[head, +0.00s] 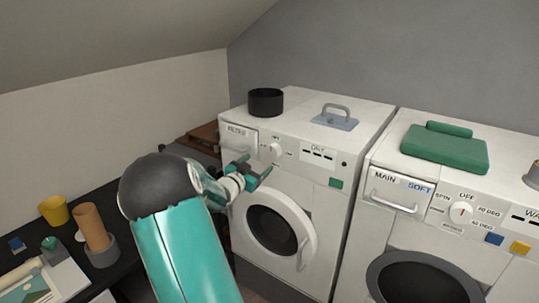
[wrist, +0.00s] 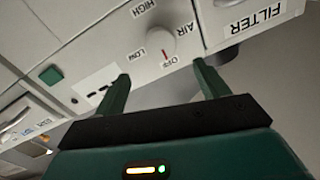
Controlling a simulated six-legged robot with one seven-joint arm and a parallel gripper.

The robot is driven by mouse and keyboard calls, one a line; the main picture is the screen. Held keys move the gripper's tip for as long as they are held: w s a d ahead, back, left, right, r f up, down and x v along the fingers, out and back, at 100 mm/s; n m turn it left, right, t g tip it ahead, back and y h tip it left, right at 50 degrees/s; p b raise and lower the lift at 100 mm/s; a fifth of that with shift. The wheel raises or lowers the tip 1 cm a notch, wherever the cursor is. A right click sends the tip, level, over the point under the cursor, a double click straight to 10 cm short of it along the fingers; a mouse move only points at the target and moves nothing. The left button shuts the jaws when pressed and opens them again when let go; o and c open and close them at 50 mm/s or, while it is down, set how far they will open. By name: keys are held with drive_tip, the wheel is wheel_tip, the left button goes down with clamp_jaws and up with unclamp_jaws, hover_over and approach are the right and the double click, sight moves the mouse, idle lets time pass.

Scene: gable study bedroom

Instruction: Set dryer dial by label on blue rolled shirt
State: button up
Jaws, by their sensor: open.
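The dryer (head: 335,165) is the left white machine. Its round white dial (head: 275,149) is on the front panel, right of the filter drawer (head: 239,138). In the wrist view, seen upside down, the dial (wrist: 161,42) has a red mark pointing at OFF; LOW, HIGH and AIR stand around it. My gripper (head: 256,167) is open and empty in front of the panel. In the wrist view its fingers (wrist: 161,72) are apart, short of the dial, with no visible contact. I cannot make out a blue rolled shirt or its label.
A washer (head: 385,160) stands to the right with a green folded cloth (head: 445,147) on top. A black pot (head: 266,101) and a handled blue-grey object (head: 335,120) are on the dryer. A dark desk (head: 75,211) with cups is at left.

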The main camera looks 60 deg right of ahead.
sight(271, 152)
drive_tip(key=d, duration=0.9)
drive_tip(key=shift+s+d, duration=0.15)
drive_tip(key=shift+s, duration=0.1)
drive_tip(key=c, duration=1)
